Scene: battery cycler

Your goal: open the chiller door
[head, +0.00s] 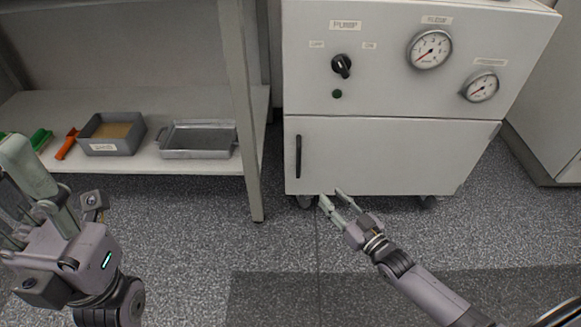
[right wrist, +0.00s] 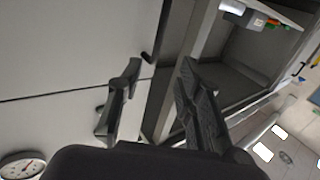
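The chiller is a white cabinet (head: 310,90) with a shut lower door (head: 400,155). A black vertical handle (head: 298,157) sits near the door's left edge. In the right wrist view the handle (right wrist: 155,38) shows as a dark bar beyond the fingers. My right gripper (head: 332,197) is open and empty, low in front of the door, below and right of the handle, not touching it. Its two fingers stand apart in the right wrist view (right wrist: 157,95). My left gripper (head: 22,185) is at the far left, away from the chiller; its finger gap is unclear.
A shelf (head: 190,103) to the left holds a grey bin (head: 110,146), a metal tray (head: 198,152) and an orange-handled tool (head: 66,144). Its post (head: 240,110) stands just left of the chiller. A pump knob (head: 341,66) and gauges (head: 430,50) are above the door. Floor in front is clear.

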